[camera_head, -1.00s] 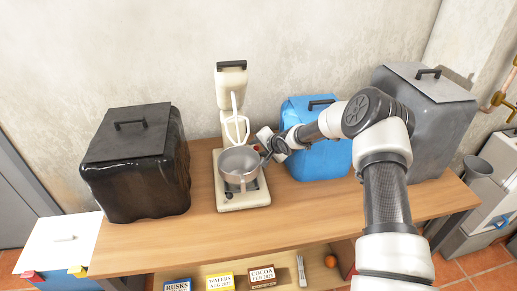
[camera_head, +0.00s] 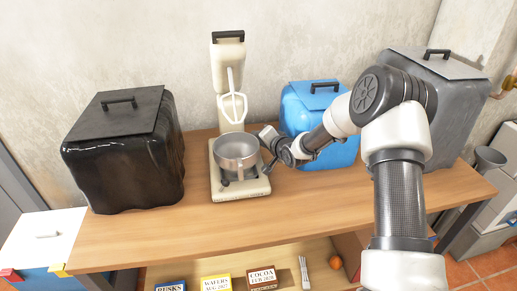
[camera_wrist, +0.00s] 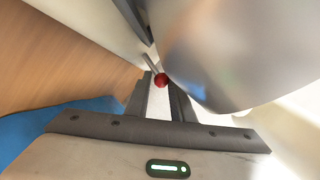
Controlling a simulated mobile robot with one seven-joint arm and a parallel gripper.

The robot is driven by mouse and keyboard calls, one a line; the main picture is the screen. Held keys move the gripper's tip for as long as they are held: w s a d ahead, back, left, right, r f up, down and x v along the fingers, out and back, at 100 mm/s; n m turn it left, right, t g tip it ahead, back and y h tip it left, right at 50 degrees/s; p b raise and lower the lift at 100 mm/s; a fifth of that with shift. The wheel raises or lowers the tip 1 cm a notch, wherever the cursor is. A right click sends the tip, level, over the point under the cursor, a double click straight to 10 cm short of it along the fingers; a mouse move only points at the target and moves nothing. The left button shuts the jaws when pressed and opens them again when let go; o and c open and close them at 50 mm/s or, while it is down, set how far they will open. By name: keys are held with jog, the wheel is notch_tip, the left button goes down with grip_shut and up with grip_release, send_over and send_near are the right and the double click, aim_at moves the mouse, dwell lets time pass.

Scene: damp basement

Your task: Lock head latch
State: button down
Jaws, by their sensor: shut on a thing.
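The cream stand mixer (camera_head: 228,67) stands on the wooden bench with its head tilted up and a white beater (camera_head: 233,108) hanging from it. A steel bowl (camera_head: 236,152) sits on the mixer base (camera_head: 243,191). My gripper (camera_head: 268,168) is low at the right side of the mixer, close beside the bowl. In the wrist view, my gripper (camera_wrist: 161,85) is shut on a red knob (camera_wrist: 161,79) on a thin rod, which looks like the head latch. The bowl's curved side is right next to the fingers. The knob is hidden in the head view.
A blue container (camera_head: 325,150) stands close to the right, behind my arm. A black lidded container (camera_head: 125,155) is at left, and a grey one (camera_head: 450,110) at far right. The bench front (camera_head: 200,238) is clear. Boxes lie on the shelf below.

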jog(key=shift+s+a+t, duration=0.2)
jog(key=shift+t, duration=0.1)
jog(key=c, duration=1.6)
grip_release()
jog(key=shift+o, duration=0.2)
jog(key=shift+d, duration=0.1)
jog(key=shift+s+d, duration=0.1)
jog(key=p+v, duration=0.3)
jog(key=v, duration=1.4)
jog(key=shift+d, duration=0.1)
